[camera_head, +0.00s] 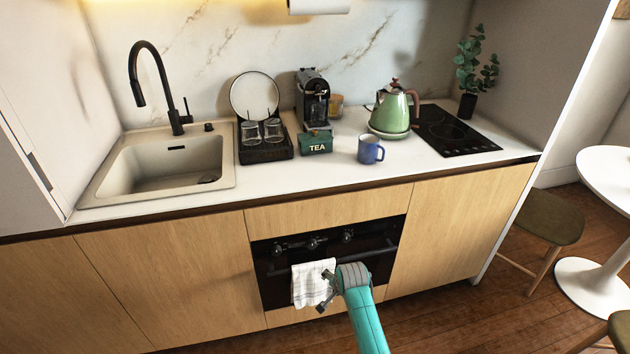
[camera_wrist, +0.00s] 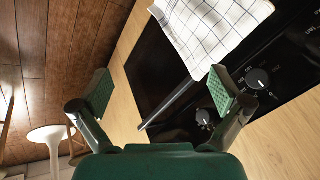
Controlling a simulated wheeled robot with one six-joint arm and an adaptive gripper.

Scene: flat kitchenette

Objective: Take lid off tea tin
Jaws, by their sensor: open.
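The tea tin (camera_head: 316,146) is a green box marked "TEA" on the counter, in front of the black coffee machine. Its top looks closed, and I cannot make out the lid's edge clearly. My gripper (camera_head: 326,290) is low in front of the oven, well below the counter and apart from the tin. In the wrist view my gripper (camera_wrist: 162,92) has its two green-padded fingers spread wide with nothing between them. The tin does not show in the wrist view.
A blue mug (camera_head: 370,150) stands right of the tin, with a green kettle (camera_head: 392,112) behind it. A dish rack (camera_head: 264,150) with glasses is left of the tin. A checked towel (camera_head: 312,283) hangs on the oven (camera_head: 270,268). Bare counter (camera_head: 300,172) lies in front.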

